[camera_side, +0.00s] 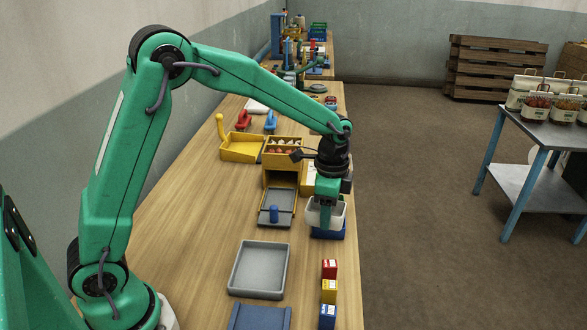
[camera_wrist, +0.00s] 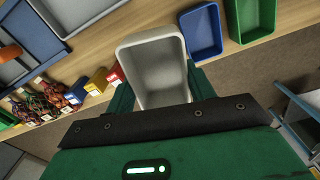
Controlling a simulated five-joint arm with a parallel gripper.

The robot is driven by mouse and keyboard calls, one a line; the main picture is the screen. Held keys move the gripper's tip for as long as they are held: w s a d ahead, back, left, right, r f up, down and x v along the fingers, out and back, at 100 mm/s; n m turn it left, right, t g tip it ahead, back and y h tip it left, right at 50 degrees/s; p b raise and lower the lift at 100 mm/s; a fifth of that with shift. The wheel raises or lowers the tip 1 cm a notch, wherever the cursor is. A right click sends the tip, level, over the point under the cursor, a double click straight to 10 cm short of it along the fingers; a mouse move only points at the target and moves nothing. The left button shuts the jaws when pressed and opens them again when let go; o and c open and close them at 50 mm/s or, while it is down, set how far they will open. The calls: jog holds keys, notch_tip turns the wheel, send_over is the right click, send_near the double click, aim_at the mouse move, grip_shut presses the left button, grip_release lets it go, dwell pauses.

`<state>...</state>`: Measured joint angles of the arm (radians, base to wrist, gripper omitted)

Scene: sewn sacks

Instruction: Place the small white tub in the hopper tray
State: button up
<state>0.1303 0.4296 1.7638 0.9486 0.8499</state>
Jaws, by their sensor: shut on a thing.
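The small white tub (camera_side: 322,217) is held in my gripper (camera_side: 327,203), which is shut on it. In the wrist view the tub (camera_wrist: 150,62) is upright and looks empty, between my green fingers. In the side view it hangs over or just in front of a blue bin (camera_side: 328,233); I cannot tell the gap. The yellow hopper (camera_side: 283,175) stands to the left of my gripper. What looks like its grey tray (camera_side: 283,194) extends from its foot, with a blue piece (camera_side: 274,213) in it. My gripper is to the right of that tray, apart from it.
An empty grey tray (camera_side: 260,268) lies nearer on the bench. Red (camera_side: 330,268), yellow (camera_side: 329,291) and blue (camera_side: 328,316) boxes line the right edge. A yellow dustpan-like tray (camera_side: 241,149) stands further back. The left of the bench is clear.

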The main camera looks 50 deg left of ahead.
jog(key=a+m, duration=0.1)
jog(key=m, duration=0.1)
jog(key=a+m, duration=0.2)
jog(key=shift+w+a+r+m, duration=0.1)
jog(key=shift+r+m, duration=0.2)
jog(key=shift+r, duration=0.1)
jog(key=a+r+m, duration=0.1)
jog(key=a+m, duration=0.6)
jog(key=m, duration=0.4)
jog(key=shift+s+a+r, duration=0.25)
jog(key=shift+r, duration=0.1)
jog(key=shift+a, duration=0.15)
send_over(279, 202)
notch_tip(279, 202, down, 7)
jog(key=shift+a, duration=0.15)
jog(key=shift+f, duration=2)
jog(key=shift+f, duration=0.1)
